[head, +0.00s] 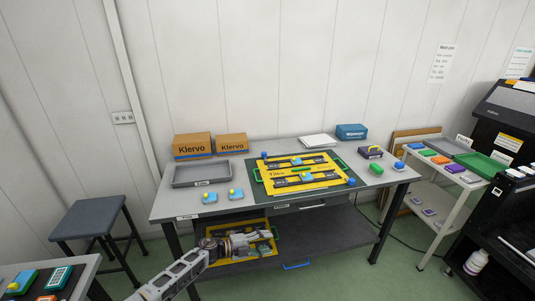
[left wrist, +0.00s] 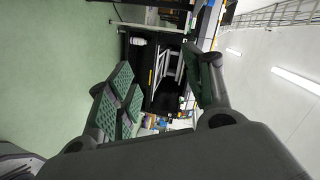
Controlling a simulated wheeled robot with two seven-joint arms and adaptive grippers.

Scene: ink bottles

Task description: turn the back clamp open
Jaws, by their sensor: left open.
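A yellow fixture board (head: 295,183) lies on a dark green mat on the table. A blue knob (head: 264,154) sits at the left end of the back row and another blue knob (head: 351,181) at the right end of the front row. Which part is the clamp, and how it is turned, is too small to tell. My left gripper (head: 268,239) is open and empty, low in front of the table, apart from the board. Its spread fingers show in the left wrist view (left wrist: 163,75). My right gripper is out of view.
The table (head: 160,207) holds a grey tray (head: 175,181), two light blue blocks (head: 209,197), Klervo boxes (head: 192,145) and a green piece (head: 376,169). A second yellow board (head: 228,258) lies on the lower shelf behind my left gripper. A stool (head: 88,217) stands left.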

